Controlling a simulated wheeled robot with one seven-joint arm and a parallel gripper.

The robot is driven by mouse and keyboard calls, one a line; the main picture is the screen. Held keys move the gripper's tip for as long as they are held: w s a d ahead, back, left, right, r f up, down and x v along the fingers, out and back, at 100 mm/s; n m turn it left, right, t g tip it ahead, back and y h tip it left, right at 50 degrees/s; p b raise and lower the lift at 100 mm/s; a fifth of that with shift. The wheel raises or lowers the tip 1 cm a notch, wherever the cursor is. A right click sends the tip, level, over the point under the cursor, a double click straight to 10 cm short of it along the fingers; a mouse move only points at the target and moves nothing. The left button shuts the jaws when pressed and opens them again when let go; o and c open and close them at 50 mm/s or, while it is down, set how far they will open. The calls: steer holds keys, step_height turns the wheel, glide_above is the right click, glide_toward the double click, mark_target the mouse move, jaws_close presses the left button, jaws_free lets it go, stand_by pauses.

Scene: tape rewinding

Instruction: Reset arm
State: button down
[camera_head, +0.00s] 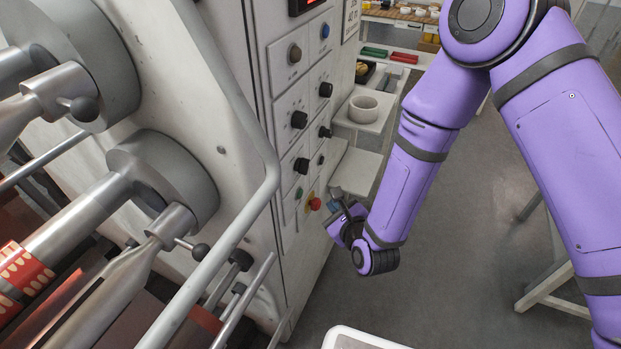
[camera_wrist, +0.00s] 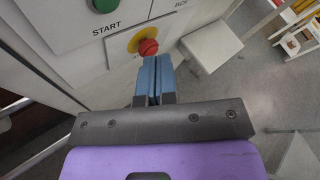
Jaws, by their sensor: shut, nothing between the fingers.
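My purple arm reaches down on the right of the head view. My gripper (camera_head: 336,198) is at the lower end of the machine's control panel, close to the red stop button (camera_head: 315,203). In the wrist view the blue fingers of my gripper (camera_wrist: 157,62) are together with nothing between them. The red button (camera_wrist: 148,47) on its yellow base lies just beyond the fingertips; I cannot tell whether they touch it. The green START button (camera_wrist: 103,4) is at the upper left of the wrist view.
The machine's control panel (camera_head: 293,80) has several black knobs. Metal rollers and rails (camera_head: 75,215) fill the left side. A white shelf (camera_head: 357,170) stands behind my gripper, with a round container (camera_head: 363,108) above it. Grey floor (camera_head: 440,230) is open below and right of my forearm.

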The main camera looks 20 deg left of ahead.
steer(key=w+d+r+n+g+h, duration=0.1)
steer(key=w+d+r+n, duration=0.35)
steer(key=r, duration=0.35)
steer(key=w+d+r+n+h, duration=0.25)
steer(key=w+d+r, duration=0.2)
steer(key=r, duration=0.25)
steer(key=s+d+r+n+h, duration=0.2)
steer(key=d+r+n, duration=0.4)
steer(key=d+r, duration=0.7)
steer(key=s+d+r+n+g+h, duration=0.1)
steer(key=s+d+r+n, duration=0.1)
steer(key=s+d+r, duration=0.3)
steer(key=s+d+r+n+g+h, duration=0.1)
steer(key=s+d+r+n+h, duration=0.15)
steer(key=s+d, duration=0.4)
steer(key=s+d+r+n+g, duration=0.2)
steer(key=s+d+r+n, duration=0.2)
steer(key=s+d, duration=0.5)
steer(key=s, duration=0.4)
steer(key=shift+s+g+h, duration=0.3)
steer(key=shift+h, duration=0.1)
steer(key=shift+r+n, duration=0.1)
steer(key=shift+n, duration=0.15)
stand_by(2.1)
